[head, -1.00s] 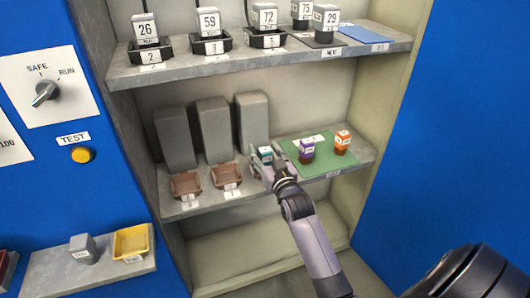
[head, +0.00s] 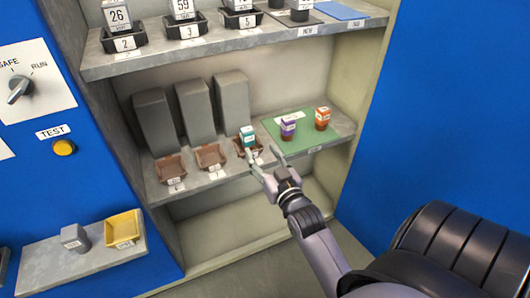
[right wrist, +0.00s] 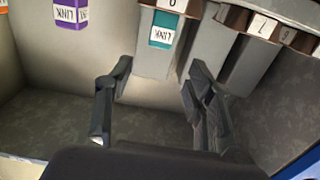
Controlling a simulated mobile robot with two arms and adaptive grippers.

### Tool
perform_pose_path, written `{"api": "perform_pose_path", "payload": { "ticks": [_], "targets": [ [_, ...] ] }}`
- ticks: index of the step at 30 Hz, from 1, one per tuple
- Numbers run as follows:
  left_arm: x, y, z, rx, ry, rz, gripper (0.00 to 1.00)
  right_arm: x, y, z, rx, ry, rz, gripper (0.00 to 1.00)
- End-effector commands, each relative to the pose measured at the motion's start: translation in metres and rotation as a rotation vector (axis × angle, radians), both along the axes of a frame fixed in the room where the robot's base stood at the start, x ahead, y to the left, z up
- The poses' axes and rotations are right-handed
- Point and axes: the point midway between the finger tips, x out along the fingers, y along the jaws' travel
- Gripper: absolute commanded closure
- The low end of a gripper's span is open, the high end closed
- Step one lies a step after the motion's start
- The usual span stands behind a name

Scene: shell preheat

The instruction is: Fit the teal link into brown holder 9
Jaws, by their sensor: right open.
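The teal link (head: 247,136) stands in the rightmost of three brown holders (head: 241,152) on the middle shelf. It looks upright and seated there; how deep it sits is hidden. In the right wrist view the teal link (right wrist: 163,30) shows upside down, with the holder's label just above it, its number too cut off to read surely. My right gripper (head: 264,156) is open and empty, just in front of the link and apart from it. In the right wrist view its fingers (right wrist: 158,68) are spread with nothing between them. My left gripper is out of view.
Two empty brown holders (head: 169,168) (head: 210,156) stand to the left. Tall grey blocks (head: 190,110) rise behind the holders. A purple link (head: 288,127) and an orange link (head: 322,118) stand on a green mat (head: 302,141) to the right. Another shelf (head: 230,44) is above.

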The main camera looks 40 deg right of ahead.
Motion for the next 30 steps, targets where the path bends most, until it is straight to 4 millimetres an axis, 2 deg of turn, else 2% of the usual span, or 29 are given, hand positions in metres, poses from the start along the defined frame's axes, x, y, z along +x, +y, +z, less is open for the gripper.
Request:
{"api": "perform_pose_path", "payload": {
  "ticks": [4, 8, 11, 16, 18, 21, 24, 27, 30],
  "targets": [
    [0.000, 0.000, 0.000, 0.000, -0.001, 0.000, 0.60, -0.007, 0.015, -0.014, 0.010, 0.091, 0.033, 0.51],
    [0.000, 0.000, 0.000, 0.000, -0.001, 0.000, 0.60, -0.026, 0.048, -0.049, 0.026, 0.311, 0.104, 0.51],
    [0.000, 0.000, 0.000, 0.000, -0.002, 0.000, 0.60, -0.057, 0.078, -0.080, 0.035, 0.530, 0.167, 0.51],
    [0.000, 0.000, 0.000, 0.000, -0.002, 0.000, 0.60, -0.132, 0.118, -0.118, 0.034, 0.889, 0.255, 0.51],
    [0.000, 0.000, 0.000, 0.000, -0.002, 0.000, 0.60, -0.162, 0.128, -0.126, 0.028, 1.012, 0.281, 0.51],
    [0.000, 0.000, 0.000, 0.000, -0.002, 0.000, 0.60, -0.197, 0.138, -0.132, 0.021, 1.145, 0.307, 0.51],
    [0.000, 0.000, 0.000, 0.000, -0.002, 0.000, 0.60, -0.219, 0.142, -0.134, 0.015, 1.227, 0.320, 0.51],
    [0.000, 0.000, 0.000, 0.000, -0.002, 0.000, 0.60, -0.229, 0.143, -0.134, 0.012, 1.263, 0.325, 0.51],
    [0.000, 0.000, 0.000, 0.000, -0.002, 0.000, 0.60, -0.230, 0.143, -0.134, 0.012, 1.268, 0.325, 0.51]
  ]
}}
